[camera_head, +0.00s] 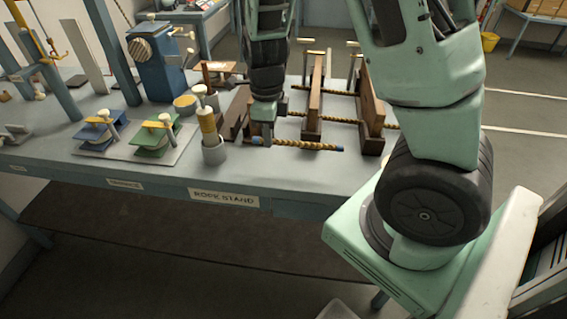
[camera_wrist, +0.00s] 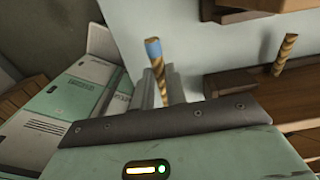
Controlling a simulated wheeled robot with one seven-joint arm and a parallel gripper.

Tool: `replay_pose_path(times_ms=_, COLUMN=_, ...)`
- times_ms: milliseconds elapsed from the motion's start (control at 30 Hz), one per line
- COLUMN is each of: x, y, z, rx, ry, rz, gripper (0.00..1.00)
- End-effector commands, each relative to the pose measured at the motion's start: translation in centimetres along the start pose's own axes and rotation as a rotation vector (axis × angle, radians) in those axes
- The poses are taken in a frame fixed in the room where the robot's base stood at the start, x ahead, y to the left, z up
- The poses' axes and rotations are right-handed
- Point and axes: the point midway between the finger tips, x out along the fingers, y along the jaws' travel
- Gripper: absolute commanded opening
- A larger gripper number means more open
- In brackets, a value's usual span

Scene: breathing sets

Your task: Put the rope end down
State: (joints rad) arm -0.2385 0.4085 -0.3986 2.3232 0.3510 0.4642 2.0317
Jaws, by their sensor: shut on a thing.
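My gripper (camera_head: 264,138) is shut on a tan twisted rope (camera_head: 305,146) at the front of the bench. The rope lies roughly level across the picture, just in front of the wooden stand (camera_head: 312,108), with a blue tip at its right. In the wrist view a blue-tipped rope end (camera_wrist: 155,58) sticks out from between the grey fingers (camera_wrist: 162,92). I cannot tell whether the held part touches the bench top.
A grey cup with a yellow-handled tool (camera_head: 213,150) stands close left of my gripper. Blue and green clamp devices (camera_head: 153,138) sit on a tray farther left. More rope (camera_head: 345,120) runs between the wooden uprights. The bench's front strip (camera_head: 275,178) is clear.

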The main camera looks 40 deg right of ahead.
Motion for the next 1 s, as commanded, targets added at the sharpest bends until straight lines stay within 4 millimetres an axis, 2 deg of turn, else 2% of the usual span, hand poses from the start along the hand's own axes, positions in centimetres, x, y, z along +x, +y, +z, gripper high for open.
replay_pose_path(times_ms=33, x=1.2, y=0.0, z=-0.1, rx=0.003, ry=0.003, rz=0.003, gripper=0.00)
replay_pose_path(times_ms=100, x=2.3, y=0.0, z=-0.1, rx=0.003, ry=0.003, rz=0.003, gripper=0.00)
replay_pose_path(times_ms=367, x=4.5, y=0.0, z=-0.1, rx=0.003, ry=0.002, rz=0.001, gripper=0.00)
replay_pose_path(times_ms=533, x=6.8, y=0.0, z=-0.1, rx=0.003, ry=0.003, rz=0.001, gripper=0.00)
replay_pose_path(times_ms=933, x=7.5, y=0.0, z=0.0, rx=0.001, ry=0.001, rz=-0.001, gripper=0.00)
replay_pose_path(times_ms=967, x=7.5, y=0.0, z=0.0, rx=0.001, ry=0.000, rz=-0.001, gripper=0.19)
replay_pose_path(times_ms=1000, x=7.4, y=0.0, z=0.0, rx=0.001, ry=0.000, rz=-0.001, gripper=0.30)
